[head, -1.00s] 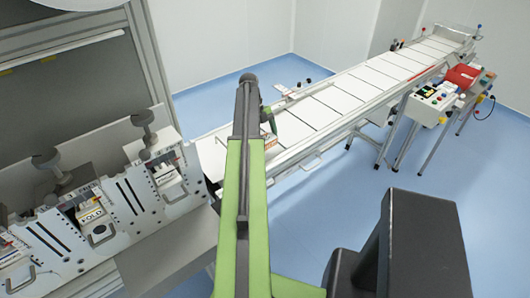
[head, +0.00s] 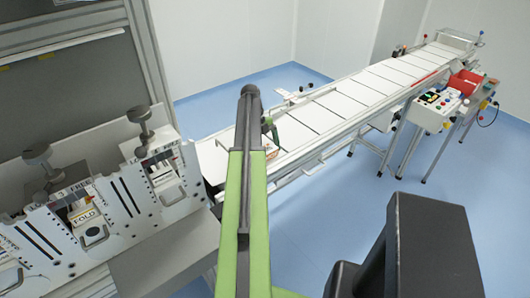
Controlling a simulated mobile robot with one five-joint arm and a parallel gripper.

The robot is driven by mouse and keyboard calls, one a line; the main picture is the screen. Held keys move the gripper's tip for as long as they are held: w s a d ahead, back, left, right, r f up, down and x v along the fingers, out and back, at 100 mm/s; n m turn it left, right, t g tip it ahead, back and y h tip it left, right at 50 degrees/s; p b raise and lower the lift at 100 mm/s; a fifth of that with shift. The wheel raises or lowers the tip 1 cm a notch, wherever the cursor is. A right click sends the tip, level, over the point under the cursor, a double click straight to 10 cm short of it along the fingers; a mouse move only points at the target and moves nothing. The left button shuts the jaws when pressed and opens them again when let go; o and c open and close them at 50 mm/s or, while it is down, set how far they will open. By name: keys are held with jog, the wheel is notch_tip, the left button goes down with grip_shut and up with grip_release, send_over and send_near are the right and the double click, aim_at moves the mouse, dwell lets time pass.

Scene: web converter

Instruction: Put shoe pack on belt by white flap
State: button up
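The belt (head: 345,103) is a long white conveyor with dark cross lines, rising from the centre to the far right. A small orange and white pack (head: 267,145) shows partly at the belt's near end, just right of my arm. It looks like the shoe pack, but most of it is hidden. My gripper (head: 270,131), dark and green, is right above or at this pack. My arm hides much of it, so its fingers and any hold on the pack cannot be made out. I cannot pick out a distinct white flap among the belt's white panels.
A grey machine with several slotted feeders (head: 95,230) and dark knobs stands at the left. A control box (head: 441,106) with coloured buttons stands by the belt's right side, near a red object (head: 465,83). The blue floor (head: 375,215) right of the belt is open.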

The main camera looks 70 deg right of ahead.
jog(key=p+v, duration=1.1)
jog(key=v, duration=0.1)
jog(key=shift+r, duration=0.25)
jog(key=shift+a, duration=0.15)
